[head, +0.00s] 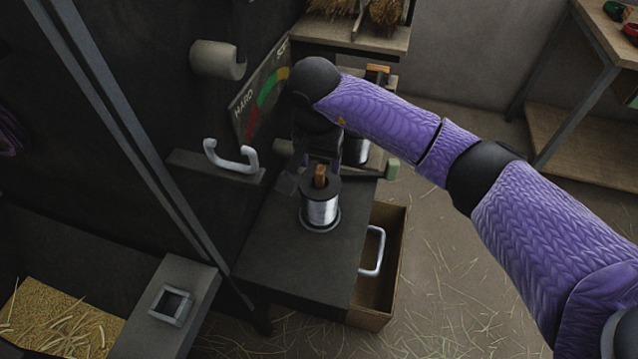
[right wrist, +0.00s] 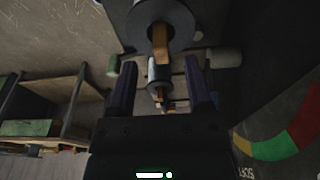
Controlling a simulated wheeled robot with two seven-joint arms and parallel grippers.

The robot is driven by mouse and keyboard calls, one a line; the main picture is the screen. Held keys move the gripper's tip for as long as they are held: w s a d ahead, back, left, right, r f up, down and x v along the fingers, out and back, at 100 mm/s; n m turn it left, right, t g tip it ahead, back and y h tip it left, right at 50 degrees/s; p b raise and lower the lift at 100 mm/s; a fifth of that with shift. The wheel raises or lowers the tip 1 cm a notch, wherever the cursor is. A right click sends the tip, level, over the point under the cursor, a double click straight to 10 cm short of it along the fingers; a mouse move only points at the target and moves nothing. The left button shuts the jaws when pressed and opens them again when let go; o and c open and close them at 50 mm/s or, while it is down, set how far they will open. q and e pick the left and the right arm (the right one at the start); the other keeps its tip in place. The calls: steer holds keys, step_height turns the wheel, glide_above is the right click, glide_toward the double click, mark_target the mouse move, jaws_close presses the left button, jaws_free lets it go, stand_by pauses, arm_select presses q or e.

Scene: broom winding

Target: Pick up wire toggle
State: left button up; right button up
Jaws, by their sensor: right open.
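A wire spool (head: 320,208) stands upright on the dark bench, with an orange-brown wooden toggle (head: 320,175) on its top. My right gripper (head: 335,160) is just behind this toggle, partly hidden by my own wrist. In the right wrist view my right gripper (right wrist: 163,72) has its two fingers apart, with nothing seen held between them. The nearer toggle (right wrist: 163,46) shows above the space between the fingertips. A second spool (right wrist: 157,72) with its own toggle (right wrist: 158,94) shows farther off between the fingers. My left gripper is not in view.
Another spool (head: 357,150) stands behind my right gripper, and an orange toggle (head: 377,70) shows farther back. A bar with a green end (head: 392,169) crosses the bench (head: 290,245). An open drawer (head: 390,290) juts out at the right. A gauge panel (head: 262,90) is on the dark wall.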

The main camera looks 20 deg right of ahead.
mark_target(320, 169)
steer(key=f, duration=0.2)
steer(key=f+b, duration=0.1)
steer(key=shift+w+d+f, duration=0.15)
steer(key=shift+w+f, duration=0.15)
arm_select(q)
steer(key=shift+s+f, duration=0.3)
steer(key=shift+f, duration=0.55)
arm_select(e)
steer(key=shift+r, duration=0.1)
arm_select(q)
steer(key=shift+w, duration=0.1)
arm_select(e)
jaws_close()
arm_select(q)
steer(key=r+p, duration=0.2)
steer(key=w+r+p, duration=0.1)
steer(key=p, duration=0.1)
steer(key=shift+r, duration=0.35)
arm_select(e)
step_height(320, 169, up, 10)
